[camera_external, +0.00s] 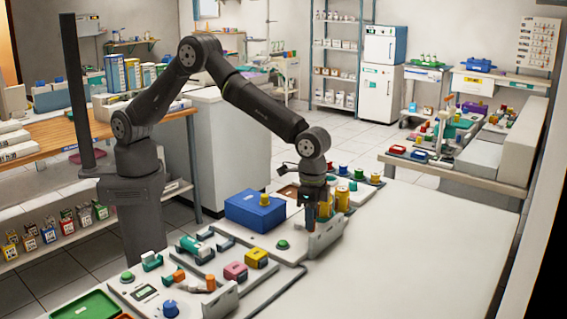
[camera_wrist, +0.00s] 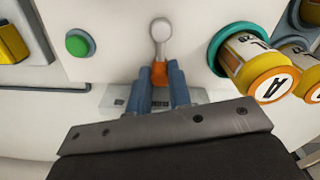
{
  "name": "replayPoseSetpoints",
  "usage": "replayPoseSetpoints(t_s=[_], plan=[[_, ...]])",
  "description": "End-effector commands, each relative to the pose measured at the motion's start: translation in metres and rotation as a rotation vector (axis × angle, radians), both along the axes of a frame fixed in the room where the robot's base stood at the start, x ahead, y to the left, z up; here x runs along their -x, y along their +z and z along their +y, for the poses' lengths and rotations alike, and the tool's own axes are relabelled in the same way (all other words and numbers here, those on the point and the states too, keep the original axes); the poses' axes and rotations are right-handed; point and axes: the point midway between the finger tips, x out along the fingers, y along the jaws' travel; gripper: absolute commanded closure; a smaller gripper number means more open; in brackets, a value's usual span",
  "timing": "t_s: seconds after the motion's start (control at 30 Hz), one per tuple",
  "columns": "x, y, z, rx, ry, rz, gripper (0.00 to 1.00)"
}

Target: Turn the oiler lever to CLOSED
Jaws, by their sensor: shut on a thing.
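The oiler lever (camera_wrist: 160,35) shows in the wrist view as a pale round pivot with a short arm running down to an orange tip (camera_wrist: 160,73). My gripper (camera_wrist: 161,76) has its two blue fingers on either side of the orange tip and is shut on it. A pale label plate (camera_wrist: 115,97) lies partly behind the fingers and its lettering cannot be read. In the external view my gripper (camera_external: 322,212) is low at the back right part of the workbench panel, and the lever is hidden there.
A yellow cylinder marked A (camera_wrist: 260,68) in a teal collar stands close right of the lever. A green button (camera_wrist: 79,43) is to its left. A blue box (camera_external: 254,211) stands left of my gripper. The white tabletop (camera_external: 430,250) to the right is clear.

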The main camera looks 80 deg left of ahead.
Motion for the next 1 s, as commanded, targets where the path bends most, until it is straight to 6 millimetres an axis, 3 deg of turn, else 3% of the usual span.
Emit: replayPoseSetpoints(t_s=[0.37, 0.4, 0.5, 0.83, 1.0], plan=[[0.002, 0.000, 0.000, -0.002, -0.059, 0.002, 1.00], [0.002, 0.000, 0.000, -0.004, -0.059, 0.003, 0.76], [0.002, 0.000, -0.001, -0.002, -0.059, 0.002, 0.60], [0.001, 0.003, -0.001, -0.001, -0.059, 0.000, 0.60], [0.001, 0.027, -0.002, 0.001, -0.059, -0.002, 0.60]])
